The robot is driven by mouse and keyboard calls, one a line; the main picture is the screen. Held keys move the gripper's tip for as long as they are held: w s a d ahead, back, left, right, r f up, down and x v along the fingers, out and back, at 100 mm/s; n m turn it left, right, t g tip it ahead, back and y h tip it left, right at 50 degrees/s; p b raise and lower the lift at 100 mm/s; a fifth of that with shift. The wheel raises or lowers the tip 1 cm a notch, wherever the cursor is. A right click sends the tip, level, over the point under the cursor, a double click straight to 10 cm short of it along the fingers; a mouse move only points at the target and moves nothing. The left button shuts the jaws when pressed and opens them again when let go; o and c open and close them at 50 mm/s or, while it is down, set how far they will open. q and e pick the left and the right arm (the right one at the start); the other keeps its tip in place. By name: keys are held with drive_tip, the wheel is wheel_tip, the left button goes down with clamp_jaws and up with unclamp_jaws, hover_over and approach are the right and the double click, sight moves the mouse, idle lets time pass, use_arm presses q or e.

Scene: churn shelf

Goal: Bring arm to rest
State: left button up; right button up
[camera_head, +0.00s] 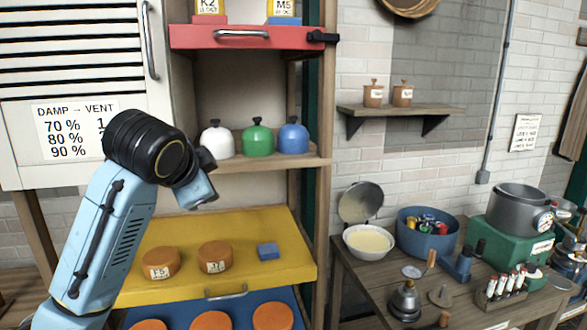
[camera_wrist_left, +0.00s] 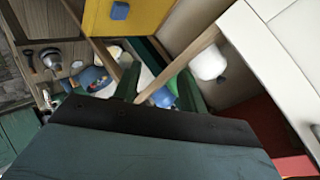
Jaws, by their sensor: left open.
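My left arm is raised and bent in front of the shelf unit in the head view. Its gripper (camera_head: 197,190) hangs in front of the shelf, left of and below the white bell-shaped piece (camera_head: 217,140). In the left wrist view two dark green fingers of the left gripper (camera_wrist_left: 158,88) stand apart with nothing held between them. My right gripper is in neither view.
Green (camera_head: 257,139) and blue bell pieces stand beside the white one. Below, a yellow drawer (camera_head: 180,238) bears two orange rounds and a blue block (camera_head: 268,251). A red drawer (camera_head: 240,36) is above. A white cabinet (camera_head: 60,100) is left; a cluttered table (camera_head: 355,290) is right.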

use_arm(q)
drive_tip(key=s+f+n+g, duration=0.15)
drive_tip(key=s+f, duration=0.25)
drive_tip(key=f, duration=0.5)
drive_tip(key=s+a+f+n+g, duration=0.15)
drive_tip(key=s+f, duration=0.25)
drive_tip(key=f, duration=0.4)
drive_tip(key=s+f+n+g, duration=0.15)
drive_tip(key=s+f, duration=0.25)
drive_tip(key=f, duration=0.5)
drive_tip(key=s+a+f+n+g, duration=0.25)
drive_tip(key=s+f, duration=0.45)
drive_tip(key=s, duration=0.5)
drive_tip(key=s+a+f+n+g, duration=0.1)
drive_tip(key=s+a+f+n, duration=0.15)
drive_tip(key=s+f, duration=0.7)
drive_tip(key=s+f+g+b, duration=0.1)
drive_tip(key=s+f+b, duration=0.1)
drive_tip(key=f, duration=1.1)
drive_tip(key=s+f+b, duration=0.2)
drive_tip(key=f, duration=1.1)
drive_tip(key=s+a+f+g+b, duration=0.1)
drive_tip(key=s+a+f+b, duration=0.1)
drive_tip(key=s+f, duration=1.4)
drive_tip(key=shift+s+a+f+b, duration=0.25)
drive_tip(key=shift+f+b, duration=0.2)
drive_tip(key=shift+f, duration=0.4)
